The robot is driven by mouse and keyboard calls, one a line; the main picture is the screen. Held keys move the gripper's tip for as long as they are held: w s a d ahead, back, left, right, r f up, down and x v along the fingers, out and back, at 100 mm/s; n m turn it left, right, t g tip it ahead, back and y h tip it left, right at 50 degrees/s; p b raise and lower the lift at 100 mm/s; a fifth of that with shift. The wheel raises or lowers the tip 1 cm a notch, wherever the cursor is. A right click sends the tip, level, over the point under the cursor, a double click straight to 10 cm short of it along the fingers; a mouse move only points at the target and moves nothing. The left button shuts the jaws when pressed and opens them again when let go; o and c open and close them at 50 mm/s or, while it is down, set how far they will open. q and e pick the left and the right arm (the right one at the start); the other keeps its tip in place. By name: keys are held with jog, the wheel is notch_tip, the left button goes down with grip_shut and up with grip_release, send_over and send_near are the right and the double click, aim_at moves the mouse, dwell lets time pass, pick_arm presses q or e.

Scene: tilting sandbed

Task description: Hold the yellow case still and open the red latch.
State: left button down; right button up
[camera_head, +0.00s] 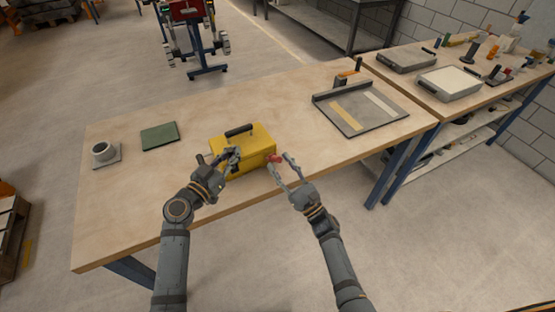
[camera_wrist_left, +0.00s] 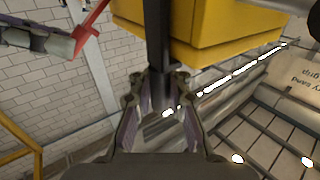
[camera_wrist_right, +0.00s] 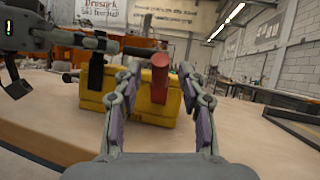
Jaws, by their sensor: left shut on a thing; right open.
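The yellow case (camera_head: 257,148) sits near the front edge of the wooden table, with a dark carry handle (camera_head: 239,130) on top. My left gripper (camera_head: 232,157) is at its front; in the left wrist view its fingers (camera_wrist_left: 165,105) are shut on a dark bar (camera_wrist_left: 158,40) by the yellow body. The red latch (camera_head: 274,158) is at the case's front right. My right gripper (camera_head: 280,162) is open there. In the right wrist view the latch (camera_wrist_right: 160,63) shows between its fingers (camera_wrist_right: 160,82); I cannot tell whether they touch it. My left gripper hides part of the case front.
A green mat (camera_head: 159,137) and a grey cup (camera_head: 104,151) on a small plate lie left of the case. A grey tray (camera_head: 385,127) with coloured strips stands to the right. The table is clear between these things.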

jog(key=v, duration=0.9)
jog(key=shift+s+d+f, duration=0.2)
pick_arm(q)
jog(key=c, duration=1.2)
grip_release()
jog(key=shift+s, duration=0.1)
jog(key=v, duration=1.2)
